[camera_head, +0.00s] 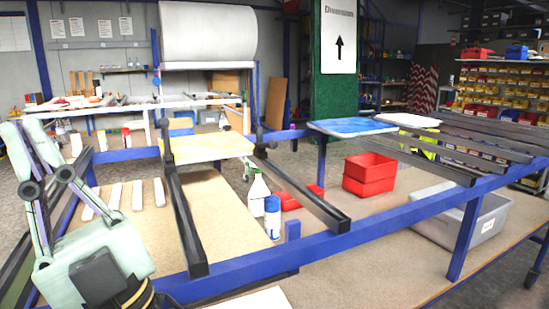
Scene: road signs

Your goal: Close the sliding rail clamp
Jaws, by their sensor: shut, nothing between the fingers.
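Two long dark rails run across the blue-framed workbench, a left one (186,225) and a right one (303,192). Dark upright clamp parts with knobs stand at their far ends, one at the left (166,142) and one at the right (259,138). A yellow board (207,148) lies between these uprights. I cannot tell whether either clamp touches the board. My gripper (24,130) is at the left edge, pale green with dark joints. Its fingers point up and away, shut and empty. It appears left of the rails, apart from both clamp parts.
A white spray bottle (258,197) and a blue-white can (272,218) stand between the rails. Red bins (369,174) and a grey crate (462,218) are right. Blue and white signs (354,127) lie on the bench. Several white strips (138,194) lie left.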

